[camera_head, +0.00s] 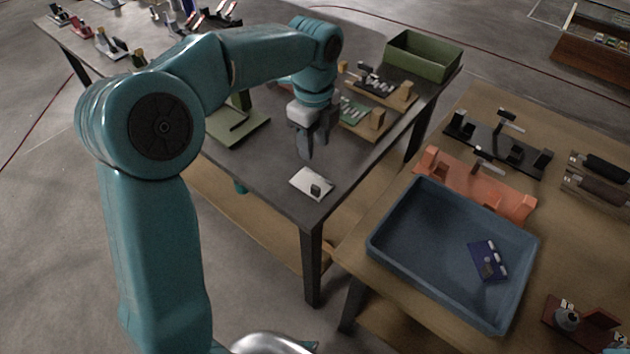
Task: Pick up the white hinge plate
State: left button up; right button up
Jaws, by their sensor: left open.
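The white hinge plate (306,181) lies flat near the front corner of the dark table (262,170). It is a small white plate with a dark raised piece on it. My left gripper (305,153) points down just behind and above the plate, apart from it. Its jaws are open and nothing shows between them. My right gripper is not in view.
A green bin (424,56) stands at the table's far right corner. Trays with small parts (362,115) sit right of my gripper, a green fixture (236,128) left of it. A blue tray (440,262) holding a blue part stands on the wooden table.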

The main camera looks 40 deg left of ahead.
pick_arm(q)
send_near(312, 182)
jog(key=s+d, duration=0.2)
jog(key=shift+s+d+f, duration=0.1)
jog(key=shift+s+f, duration=0.25)
jog(key=f, duration=0.5)
jog(key=shift+w+a+f, duration=0.15)
jog(key=shift+a+f, duration=0.1)
jog(key=shift+r, duration=0.15)
grip_shut()
